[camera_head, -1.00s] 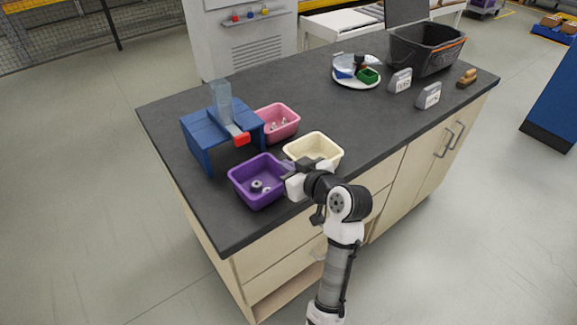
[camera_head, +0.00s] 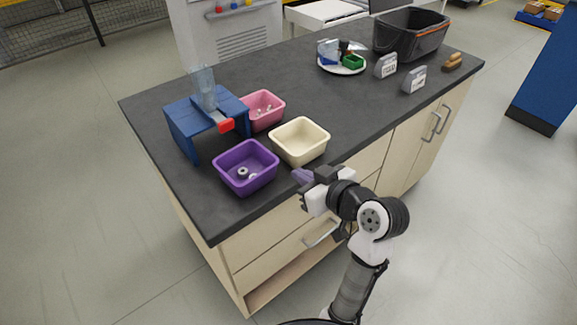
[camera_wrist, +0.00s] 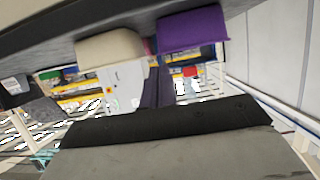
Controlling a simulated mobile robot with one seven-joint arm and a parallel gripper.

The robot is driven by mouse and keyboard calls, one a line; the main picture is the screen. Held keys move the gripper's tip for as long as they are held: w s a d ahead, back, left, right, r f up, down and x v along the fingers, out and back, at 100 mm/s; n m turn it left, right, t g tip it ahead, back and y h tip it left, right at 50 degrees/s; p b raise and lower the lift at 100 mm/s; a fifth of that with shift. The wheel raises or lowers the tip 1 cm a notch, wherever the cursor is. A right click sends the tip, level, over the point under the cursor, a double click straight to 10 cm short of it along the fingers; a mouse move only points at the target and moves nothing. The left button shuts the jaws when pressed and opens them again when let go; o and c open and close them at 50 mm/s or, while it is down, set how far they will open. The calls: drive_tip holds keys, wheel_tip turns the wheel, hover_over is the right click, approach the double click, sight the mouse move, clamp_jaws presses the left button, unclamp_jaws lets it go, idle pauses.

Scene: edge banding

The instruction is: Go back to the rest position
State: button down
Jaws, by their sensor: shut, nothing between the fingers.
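My gripper (camera_head: 303,176) is shut and empty. In the head view it is at the front edge of the dark counter (camera_head: 330,100), in front of the cream bin and to the right of the purple bin. The wrist view shows its fingers (camera_wrist: 157,88) together, with the cream bin (camera_wrist: 112,47) and purple bin (camera_wrist: 193,30) beyond them.
A purple bin (camera_head: 246,176) holds small round parts. A cream bin (camera_head: 300,149) looks empty. A pink bin (camera_head: 266,118) holds small pieces beside a blue stand (camera_head: 185,127). A white plate (camera_head: 330,68), grey blocks (camera_head: 386,67) and a black crate (camera_head: 424,42) stand farther back.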

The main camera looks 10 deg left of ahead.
drive_tip(key=shift+s+d, duration=0.5)
drive_tip(key=shift+d, duration=0.1)
